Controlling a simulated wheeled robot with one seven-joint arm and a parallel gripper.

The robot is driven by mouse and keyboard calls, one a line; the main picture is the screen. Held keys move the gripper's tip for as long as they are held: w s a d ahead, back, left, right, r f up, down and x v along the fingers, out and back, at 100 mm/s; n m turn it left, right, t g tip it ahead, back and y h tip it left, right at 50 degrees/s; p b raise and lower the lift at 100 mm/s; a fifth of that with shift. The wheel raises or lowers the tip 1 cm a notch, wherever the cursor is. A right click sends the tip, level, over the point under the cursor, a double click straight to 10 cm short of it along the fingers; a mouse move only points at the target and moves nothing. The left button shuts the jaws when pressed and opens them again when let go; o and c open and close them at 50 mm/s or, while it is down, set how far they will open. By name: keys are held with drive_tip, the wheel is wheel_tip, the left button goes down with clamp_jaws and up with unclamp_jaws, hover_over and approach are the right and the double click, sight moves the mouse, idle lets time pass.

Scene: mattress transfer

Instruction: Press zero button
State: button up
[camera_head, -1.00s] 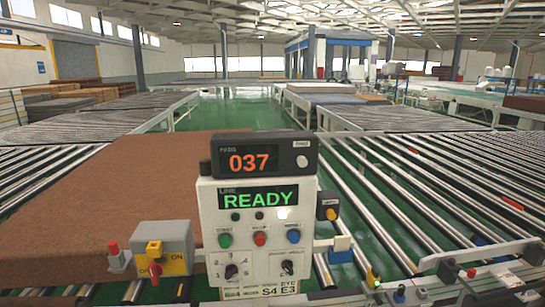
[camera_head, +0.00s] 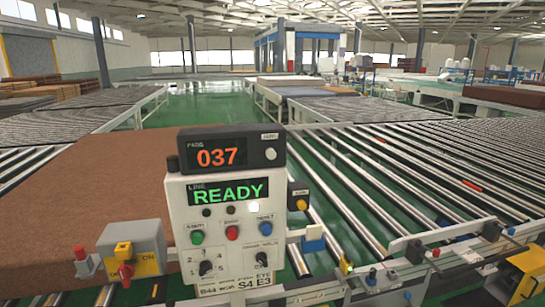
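A dark counter box (camera_head: 232,148) sits on top of the white control panel and shows 037 in orange digits. A round pale button (camera_head: 270,154) is on its right side, under a small label that seems to read ZERO. The white control panel (camera_head: 182,212) has a screen (camera_head: 228,191) reading READY in green. Below the screen are a green button (camera_head: 197,238), a red button (camera_head: 232,232) and a blue button (camera_head: 265,228), with two black rotary knobs lower down. My gripper is not in view.
A brown mattress pad (camera_head: 90,200) lies on the rollers behind and left of the panel. A grey box with a red-and-yellow switch (camera_head: 124,257) stands at left, and a small yellow-knobbed box (camera_head: 299,200) at right. Roller conveyors (camera_head: 400,180) fill the right side. Green floor shows beyond.

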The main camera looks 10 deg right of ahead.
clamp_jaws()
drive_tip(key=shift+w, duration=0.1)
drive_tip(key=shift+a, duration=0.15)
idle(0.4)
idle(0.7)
